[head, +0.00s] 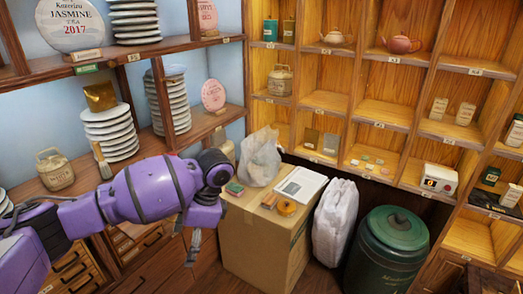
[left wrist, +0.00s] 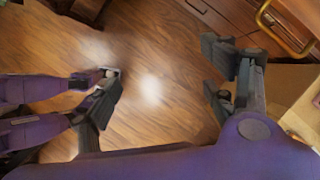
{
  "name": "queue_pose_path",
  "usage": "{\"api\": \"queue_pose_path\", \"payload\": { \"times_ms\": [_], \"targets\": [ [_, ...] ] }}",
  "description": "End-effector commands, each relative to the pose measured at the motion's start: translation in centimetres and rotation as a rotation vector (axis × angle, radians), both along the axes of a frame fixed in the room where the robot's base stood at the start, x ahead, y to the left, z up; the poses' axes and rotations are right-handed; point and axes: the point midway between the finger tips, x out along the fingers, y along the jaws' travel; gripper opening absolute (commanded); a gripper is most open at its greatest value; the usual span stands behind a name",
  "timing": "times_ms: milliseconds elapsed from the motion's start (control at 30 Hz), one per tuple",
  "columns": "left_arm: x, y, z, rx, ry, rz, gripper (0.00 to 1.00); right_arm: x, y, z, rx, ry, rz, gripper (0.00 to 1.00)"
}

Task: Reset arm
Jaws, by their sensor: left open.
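My left arm (head: 150,188), purple with black joints, reaches in from the left in the head view, in front of the left shelves. Its gripper (head: 187,243) hangs down at the left side of a cardboard box. In the left wrist view the left gripper (left wrist: 162,85) has its dark fingers spread wide, with only wooden floor visible between them. It is open and empty. My right gripper is not seen in either view.
The cardboard box (head: 265,242) carries a plastic bag (head: 260,158), a paper (head: 301,184) and small items. A white sack (head: 334,222) and green bin (head: 388,250) stand to its right. Shelves hold stacked tea cakes (head: 111,133). Drawers (head: 75,272) are below my arm.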

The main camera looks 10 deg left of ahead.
Motion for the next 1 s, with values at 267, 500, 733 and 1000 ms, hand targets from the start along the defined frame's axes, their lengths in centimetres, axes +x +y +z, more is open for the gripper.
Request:
{"api": "queue_pose_path", "payload": {
  "times_ms": [267, 500, 733, 1000],
  "targets": [
    [7.7, -5.1, 0.0, -0.180, -0.357, 0.002, 0.76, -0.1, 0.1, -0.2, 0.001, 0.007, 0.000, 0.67],
    [11.4, -14.2, -3.4, -0.521, -0.682, 0.031, 0.76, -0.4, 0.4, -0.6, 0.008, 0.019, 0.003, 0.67],
    [8.8, -19.3, -7.4, -0.832, -0.906, 0.184, 0.76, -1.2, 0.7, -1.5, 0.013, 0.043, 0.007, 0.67],
    [0.8, -16.7, -12.8, -0.970, -1.097, 0.478, 0.76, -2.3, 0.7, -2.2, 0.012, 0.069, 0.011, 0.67]
  ]
}}
